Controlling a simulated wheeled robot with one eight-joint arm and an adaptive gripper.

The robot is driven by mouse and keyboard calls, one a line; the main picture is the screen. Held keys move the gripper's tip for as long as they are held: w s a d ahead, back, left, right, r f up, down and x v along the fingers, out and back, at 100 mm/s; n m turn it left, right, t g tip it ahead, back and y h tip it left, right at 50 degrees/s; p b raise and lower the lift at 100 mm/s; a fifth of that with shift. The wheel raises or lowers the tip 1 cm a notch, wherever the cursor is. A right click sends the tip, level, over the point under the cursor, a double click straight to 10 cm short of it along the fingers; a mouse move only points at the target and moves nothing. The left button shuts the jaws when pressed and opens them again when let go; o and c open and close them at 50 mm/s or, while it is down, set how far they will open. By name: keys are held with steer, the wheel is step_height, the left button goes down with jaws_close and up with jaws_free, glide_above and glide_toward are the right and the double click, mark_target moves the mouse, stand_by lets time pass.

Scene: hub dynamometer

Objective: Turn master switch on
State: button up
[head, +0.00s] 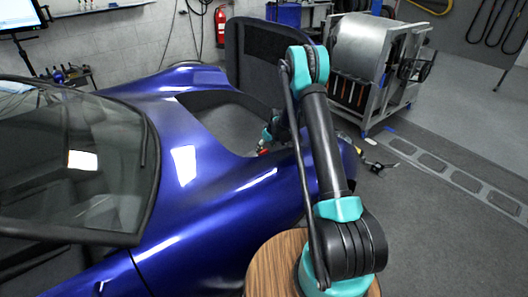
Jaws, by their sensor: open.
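My arm rises from the wooden round top and bends over at the elbow. Its far end, with my gripper (267,142), reaches down at the open front of the blue car (215,165). The gripper is small and partly hidden behind my own arm; it is open. A small red spot shows at its tip, too small to tell whether it is the master switch. I cannot make out the switch for certain anywhere else in the head view.
The raised black panel (262,55) stands behind the gripper. A metal cart (365,50) is at the back right. A red fire extinguisher (221,27) hangs on the wall. A small yellow and black item (377,166) lies right of the car. The right floor is mostly clear.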

mark_target(264, 151)
steer(key=shift+x, duration=1.75)
steer(key=c, duration=1.2)
steer(key=shift+o, duration=0.2)
